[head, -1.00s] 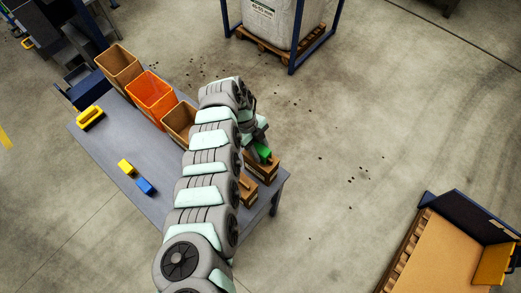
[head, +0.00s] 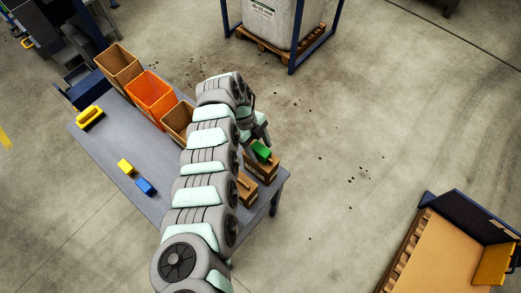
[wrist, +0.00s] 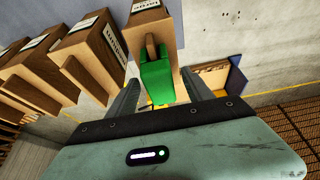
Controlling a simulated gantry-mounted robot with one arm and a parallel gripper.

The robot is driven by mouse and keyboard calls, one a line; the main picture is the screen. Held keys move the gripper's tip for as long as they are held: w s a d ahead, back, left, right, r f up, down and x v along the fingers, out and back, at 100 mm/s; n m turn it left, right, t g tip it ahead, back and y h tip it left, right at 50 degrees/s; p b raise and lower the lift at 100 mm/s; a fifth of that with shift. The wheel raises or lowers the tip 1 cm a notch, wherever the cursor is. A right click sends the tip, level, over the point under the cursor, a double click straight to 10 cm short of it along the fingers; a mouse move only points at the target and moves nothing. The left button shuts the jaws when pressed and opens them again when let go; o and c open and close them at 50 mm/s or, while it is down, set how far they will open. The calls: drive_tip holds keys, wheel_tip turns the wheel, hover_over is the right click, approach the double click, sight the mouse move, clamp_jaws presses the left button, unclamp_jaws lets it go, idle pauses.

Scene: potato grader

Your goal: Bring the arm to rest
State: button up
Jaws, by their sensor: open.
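My arm (head: 205,165) stretches over the grey table from the bottom of the head view. My gripper (head: 258,140) is at the table's right end, beside and above a green block (head: 262,151). The green block sits on a brown box (head: 267,167). In the wrist view my gripper (wrist: 161,78) has its two fingers apart, with the green block (wrist: 157,82) showing beyond and between them against a brown box with a label. Nothing is held. The exact gap between fingertips and block is hard to tell.
The table (head: 115,160) carries a yellow-black item (head: 90,117), a yellow block (head: 126,166), a blue block (head: 146,186) and an orange bin (head: 151,95) between brown ones. A big white bag (head: 280,20) stands behind. Open floor (head: 350,130) lies to the right.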

drive_tip(key=b+v, duration=0.2)
drive_tip(key=v, duration=0.7)
drive_tip(key=shift+r, duration=0.25)
drive_tip(key=shift+a, duration=0.1)
